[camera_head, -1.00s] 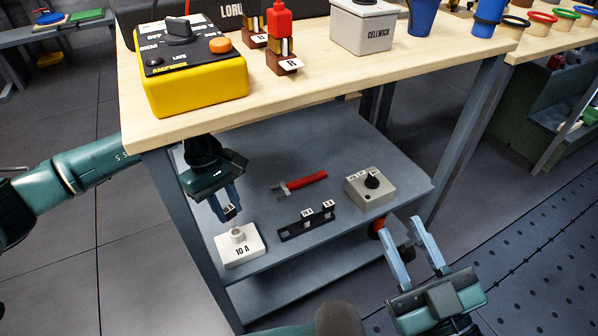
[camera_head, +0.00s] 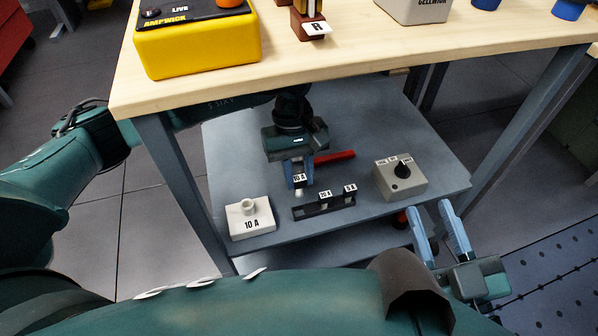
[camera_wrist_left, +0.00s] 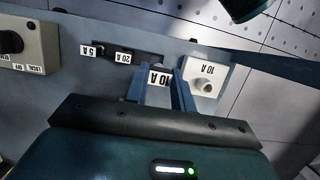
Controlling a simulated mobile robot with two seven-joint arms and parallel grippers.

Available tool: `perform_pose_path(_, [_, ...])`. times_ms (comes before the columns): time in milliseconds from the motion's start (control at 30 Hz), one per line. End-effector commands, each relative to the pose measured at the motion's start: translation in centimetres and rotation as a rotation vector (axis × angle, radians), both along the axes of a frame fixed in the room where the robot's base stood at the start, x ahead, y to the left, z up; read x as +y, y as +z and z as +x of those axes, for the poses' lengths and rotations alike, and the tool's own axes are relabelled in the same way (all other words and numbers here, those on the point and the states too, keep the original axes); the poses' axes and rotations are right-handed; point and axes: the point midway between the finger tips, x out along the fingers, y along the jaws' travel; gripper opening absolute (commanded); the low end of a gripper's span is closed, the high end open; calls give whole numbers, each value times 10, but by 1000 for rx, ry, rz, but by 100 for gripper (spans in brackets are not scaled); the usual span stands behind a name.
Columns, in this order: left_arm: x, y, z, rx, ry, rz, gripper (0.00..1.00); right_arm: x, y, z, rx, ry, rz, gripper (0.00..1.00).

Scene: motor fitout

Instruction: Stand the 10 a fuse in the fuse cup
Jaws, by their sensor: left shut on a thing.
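My left gripper (camera_head: 298,182) is shut on the 10 A fuse (camera_head: 299,179), a small black-and-silver piece with a white label, held above the lower shelf. The fuse hangs beyond the left end of the fuse rack. The fuse cup (camera_head: 250,222), a white block marked 10 A with a round raised socket, stands to its left. In the left wrist view the fuse (camera_wrist_left: 159,78) is between the fuse cup (camera_wrist_left: 205,80) and the rack, apart from the cup. My right gripper (camera_head: 429,207) is open and empty at the shelf's front right.
The black fuse rack (camera_head: 312,210) holds the 20 A and 5 A fuses. A grey box with a black knob (camera_head: 400,180) and a red-handled tool (camera_head: 334,157) lie on the shelf (camera_head: 240,160). The wooden bench top (camera_head: 345,55) overhangs; a leg (camera_head: 170,160) stands left.

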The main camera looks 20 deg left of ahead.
Motion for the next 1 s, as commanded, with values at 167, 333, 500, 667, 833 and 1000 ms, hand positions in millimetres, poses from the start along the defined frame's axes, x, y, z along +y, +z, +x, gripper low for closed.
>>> perform_pose_path(167, [0,-23,0,1,0,1,3,2,-7,0,0,17,39,32])
perform_pose_path(333, [0,-38,0,1,1,1,3,3,5,4,-72,37,55,32])
perform_pose_path(500, [0,-48,0,0,1,0,3,2,17,8,-153,43,52,32])
perform_pose_path(667, [0,-52,0,-1,1,1,3,2,22,9,-190,45,51,32])
perform_pose_path(833, [0,-53,0,-1,1,1,3,2,24,9,-198,45,50,32])
perform_pose_path(1000, [0,-52,0,-1,1,1,3,2,24,9,-197,44,50,32])
